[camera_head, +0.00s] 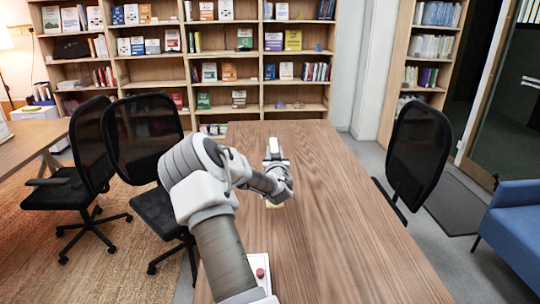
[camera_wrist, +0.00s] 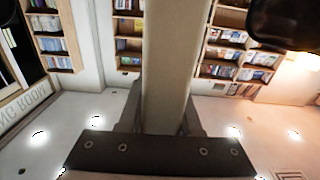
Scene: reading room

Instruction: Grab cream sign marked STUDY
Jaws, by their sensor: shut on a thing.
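My gripper (camera_head: 277,160) is over the middle of the wooden table in the head view, largely blocked by my own arm. In the wrist view my gripper (camera_wrist: 163,112) is shut on a cream panel (camera_wrist: 168,60), which fits the cream sign. The panel runs from between the fingers up to the top edge of that view. No lettering shows on it, so I cannot read STUDY. In the head view a small cream-yellow patch (camera_head: 273,204) shows at the table top below my wrist; I cannot tell what it belongs to.
The wooden table (camera_head: 345,235) is mostly bare. A white box with a red button (camera_head: 260,273) is at its near left edge. Black chairs (camera_head: 418,150) flank it. Bookshelves (camera_head: 240,85) stand behind. A blue sofa (camera_head: 515,220) is at the right.

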